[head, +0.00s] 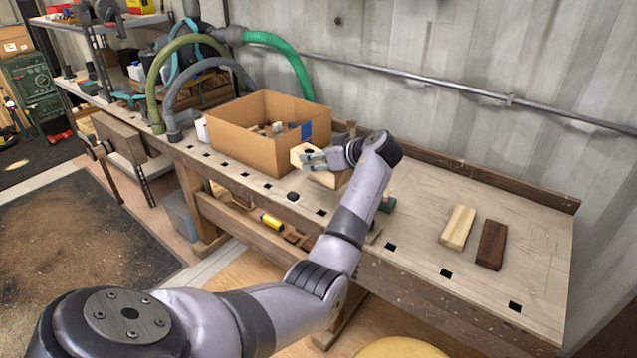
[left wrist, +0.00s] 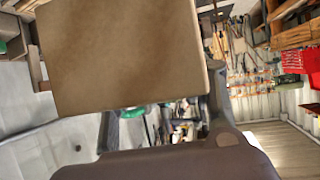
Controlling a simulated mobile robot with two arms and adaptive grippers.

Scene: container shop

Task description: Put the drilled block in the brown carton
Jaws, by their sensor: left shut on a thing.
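The brown carton (head: 243,148) stands open on the workbench, with several small pieces inside and a blue patch on its right side. My left gripper (head: 314,159) is at the carton's front right corner, shut on a pale wooden block, the drilled block (head: 329,179). The block is outside the carton, close to its wall; I cannot tell whether they touch. The fingers cover part of the block, and its holes are not clear. In the left wrist view a large flat brown surface fills the upper left; I cannot tell whether it is block or carton. My right gripper is not in view.
A pale wood block (head: 457,228) and a dark brown block (head: 491,245) lie on the right of the workbench (head: 420,205). Hoses (head: 275,45) arch behind the carton. A pipe (head: 440,88) runs along the wall. The bench between carton and blocks is mostly clear.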

